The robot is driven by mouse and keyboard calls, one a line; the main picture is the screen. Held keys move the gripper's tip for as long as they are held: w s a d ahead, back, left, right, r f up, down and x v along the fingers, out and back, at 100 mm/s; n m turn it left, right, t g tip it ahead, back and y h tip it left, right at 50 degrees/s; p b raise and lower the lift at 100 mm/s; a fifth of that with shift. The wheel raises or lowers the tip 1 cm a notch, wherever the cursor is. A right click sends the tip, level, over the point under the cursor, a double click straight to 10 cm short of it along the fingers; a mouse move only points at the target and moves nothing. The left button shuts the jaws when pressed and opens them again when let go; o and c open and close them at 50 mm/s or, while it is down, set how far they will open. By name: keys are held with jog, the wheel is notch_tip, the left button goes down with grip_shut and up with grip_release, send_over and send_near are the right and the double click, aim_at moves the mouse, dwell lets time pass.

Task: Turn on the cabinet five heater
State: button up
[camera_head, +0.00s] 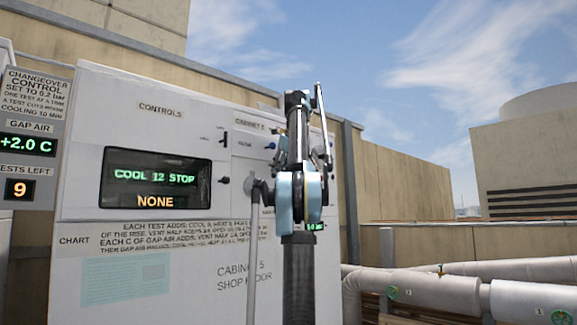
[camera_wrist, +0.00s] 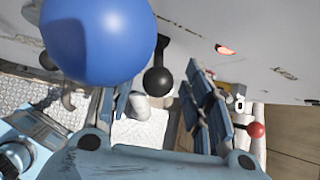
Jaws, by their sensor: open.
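The white cabinet (camera_head: 160,290) in the head view is lettered "CABINET 5 SHOP FLOOR". Its dark display (camera_head: 155,179) reads "COOL 12 STOP" and "NONE". A small blue knob (camera_head: 271,146) shows on its panel just left of my arm. In the wrist view a large blue ball knob (camera_wrist: 98,40) is very close to the camera. A black ball knob (camera_wrist: 157,80) and a red ball knob (camera_wrist: 256,130) show beyond it. My gripper (camera_wrist: 160,98) is open, its left finger partly hidden by the blue ball. I cannot read which control is the heater.
A grey sign (camera_head: 31,135) at left shows "+2.0 C" and "9". A lit red-orange lamp (camera_wrist: 226,50) shows on the panel in the wrist view. Thick pipes (camera_head: 430,292) run at lower right. My arm covers part of the cabinet panel.

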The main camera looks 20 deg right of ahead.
jog(key=s+d+r, duration=0.2)
jog(key=s, duration=1.2)
jog(key=shift+d+r, duration=0.2)
jog(key=shift+r, duration=0.05)
dwell(0.6)
